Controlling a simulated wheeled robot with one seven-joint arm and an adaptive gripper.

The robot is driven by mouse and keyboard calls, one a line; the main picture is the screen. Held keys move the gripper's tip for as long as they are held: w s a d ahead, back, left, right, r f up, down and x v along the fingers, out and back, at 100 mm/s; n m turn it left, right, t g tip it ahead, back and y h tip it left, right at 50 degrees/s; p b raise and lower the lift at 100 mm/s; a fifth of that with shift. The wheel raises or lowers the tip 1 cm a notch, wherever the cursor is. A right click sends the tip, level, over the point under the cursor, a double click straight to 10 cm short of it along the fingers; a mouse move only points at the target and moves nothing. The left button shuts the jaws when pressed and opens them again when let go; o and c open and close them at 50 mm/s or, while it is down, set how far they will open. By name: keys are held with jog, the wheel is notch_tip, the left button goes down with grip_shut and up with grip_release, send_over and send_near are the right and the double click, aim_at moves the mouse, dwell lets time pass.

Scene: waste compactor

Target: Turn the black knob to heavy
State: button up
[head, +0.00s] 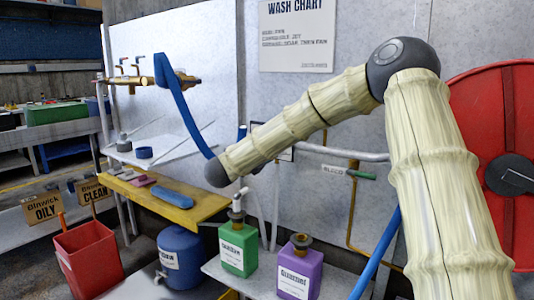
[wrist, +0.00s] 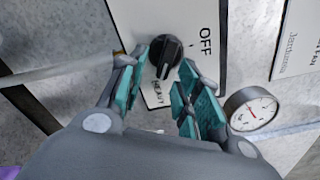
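The black knob (wrist: 165,57) sits on a white plate (wrist: 212,18) in the wrist view. The word OFF is printed to the right of the knob, and HEAVY is printed below it in the picture. The knob's ridge runs roughly up and down in the picture; I cannot tell which end is its pointer. My gripper (wrist: 164,64) is open, with one teal-padded finger on each side of the knob. I see no clear contact between the fingers and the knob. In the head view my arm hides the knob, and the gripper is mostly hidden.
A round gauge (wrist: 251,110) is right of the fingers, and a pipe (wrist: 55,70) runs on the left. In the head view a red hose reel (head: 495,110) stands at right. Green (head: 238,250) and purple (head: 300,272) jugs stand below my arm.

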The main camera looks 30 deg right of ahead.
jog(key=shift+a, duration=0.1)
jog(key=v, duration=1.2)
dwell(0.4)
